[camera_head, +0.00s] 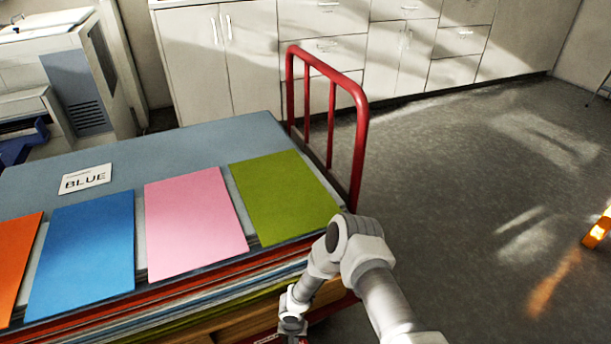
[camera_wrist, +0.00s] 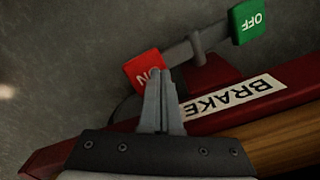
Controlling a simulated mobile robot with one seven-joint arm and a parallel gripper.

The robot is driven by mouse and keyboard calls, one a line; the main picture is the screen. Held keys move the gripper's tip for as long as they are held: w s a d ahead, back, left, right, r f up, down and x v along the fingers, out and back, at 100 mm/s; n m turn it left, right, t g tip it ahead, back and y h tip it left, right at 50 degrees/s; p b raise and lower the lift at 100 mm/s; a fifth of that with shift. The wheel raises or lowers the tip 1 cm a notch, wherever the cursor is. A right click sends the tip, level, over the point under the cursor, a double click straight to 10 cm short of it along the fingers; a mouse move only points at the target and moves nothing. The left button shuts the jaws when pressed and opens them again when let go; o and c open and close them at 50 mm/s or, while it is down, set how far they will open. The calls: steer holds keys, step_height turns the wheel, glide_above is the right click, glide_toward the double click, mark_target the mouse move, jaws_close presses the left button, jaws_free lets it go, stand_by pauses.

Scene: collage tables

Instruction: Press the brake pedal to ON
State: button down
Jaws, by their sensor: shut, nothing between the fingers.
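The brake pedal is a grey bar (camera_wrist: 183,53) with a red ON plate (camera_wrist: 138,68) at one end and a green OFF plate (camera_wrist: 251,20) at the other. It sits beside a dark red cart frame with a white BRAKE label (camera_wrist: 236,96). My gripper (camera_wrist: 156,72) is shut and empty, with its fingertips overlapping the right edge of the red ON plate in the wrist view. I cannot tell whether they touch it or how the pedal is tilted. In the head view my arm reaches down by the cart's front right corner; the pedal is hidden there.
The cart (camera_head: 166,127) carries orange (camera_head: 14,262), blue (camera_head: 85,245), pink (camera_head: 194,222) and green (camera_head: 284,197) sheets and a BLUE card (camera_head: 86,179). A red handle rail (camera_head: 361,140) rises at its right end. Open floor (camera_head: 470,180) lies right; white cabinets (camera_head: 220,65) stand behind.

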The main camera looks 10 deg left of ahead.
steer(key=shift+f+b, duration=0.75)
steer(key=shift+f, duration=0.65)
stand_by(0.4)
steer(key=shift+r+p, duration=2.85)
steer(key=shift+r, duration=0.7)
steer(key=shift+s, duration=0.1)
